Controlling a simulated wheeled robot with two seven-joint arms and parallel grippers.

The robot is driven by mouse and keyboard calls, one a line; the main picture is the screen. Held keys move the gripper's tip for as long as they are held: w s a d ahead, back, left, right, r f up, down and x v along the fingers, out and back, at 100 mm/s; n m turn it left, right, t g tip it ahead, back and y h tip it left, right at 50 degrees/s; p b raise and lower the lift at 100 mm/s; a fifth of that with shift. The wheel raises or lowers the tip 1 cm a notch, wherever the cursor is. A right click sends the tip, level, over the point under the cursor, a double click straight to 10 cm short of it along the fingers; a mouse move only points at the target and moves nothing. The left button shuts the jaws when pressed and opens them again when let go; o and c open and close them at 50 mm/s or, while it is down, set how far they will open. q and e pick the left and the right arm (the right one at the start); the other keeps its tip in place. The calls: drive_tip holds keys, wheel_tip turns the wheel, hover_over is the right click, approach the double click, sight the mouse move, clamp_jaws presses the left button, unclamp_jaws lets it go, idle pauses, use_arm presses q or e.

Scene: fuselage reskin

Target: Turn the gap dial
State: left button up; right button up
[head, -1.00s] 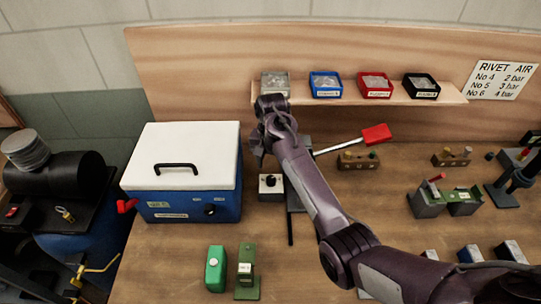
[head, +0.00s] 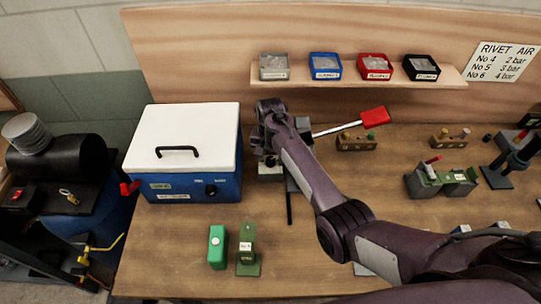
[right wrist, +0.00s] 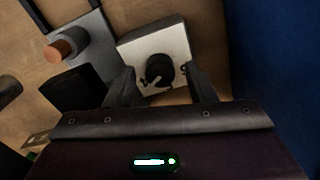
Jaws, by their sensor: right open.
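The gap dial (right wrist: 160,70) is a round black knob on a white plate on top of a small box. In the head view the box (head: 270,175) stands just right of the blue cooler-like case, and my right gripper hides most of its top. My right gripper (head: 265,153) is open and points down over the dial. In the right wrist view its two fingers (right wrist: 162,82) are on either side of the knob, with the knob showing between them. I cannot tell whether they touch it. My left gripper is not in view.
The blue case with white lid (head: 190,185) stands close on the left. A red-handled lever (head: 374,117) juts out to the right behind my arm. Green blocks (head: 217,248) stand nearer the front. Small bins (head: 325,66) sit on the shelf behind.

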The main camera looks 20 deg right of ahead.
drive_tip(key=c, duration=1)
drive_tip(key=shift+r+n+p, duration=0.15)
drive_tip(key=shift+n+p, duration=0.45)
drive_tip(key=shift+n, duration=0.3)
drive_tip(key=n+p, duration=0.1)
drive_tip(key=n, duration=0.1)
drive_tip(key=shift+n, duration=0.3)
drive_tip(key=n, duration=0.3)
drive_tip(key=shift+n, duration=2.1)
